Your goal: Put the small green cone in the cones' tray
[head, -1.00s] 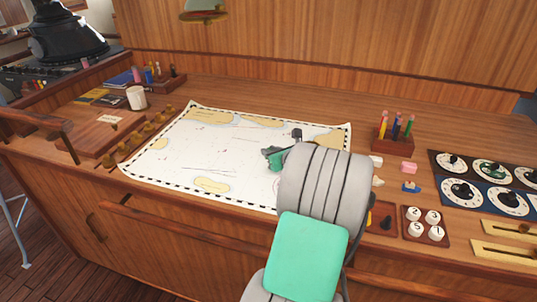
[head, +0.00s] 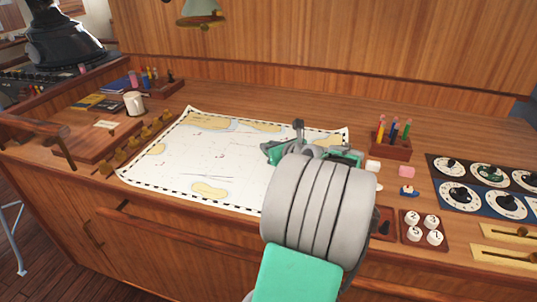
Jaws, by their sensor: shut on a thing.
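My gripper (head: 312,151) is over the right part of the chart, mostly hidden behind my own grey wrist. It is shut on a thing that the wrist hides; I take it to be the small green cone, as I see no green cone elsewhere. A reddish-brown tray (head: 391,213), which looks like the cones' tray, is at the desk's front edge, to the right of my wrist. It holds a dark cone-like piece (head: 385,228). My arm covers the tray's left part. My gripper is beyond and to the left of this tray, apart from it.
A tray of white numbered discs (head: 424,218) adjoins on the right, near a dial panel (head: 487,188). A pen holder (head: 391,145), a pink block (head: 407,171) and a blue-and-white toy boat (head: 408,190) stand beyond. The chart (head: 215,155) lies flat to the left.

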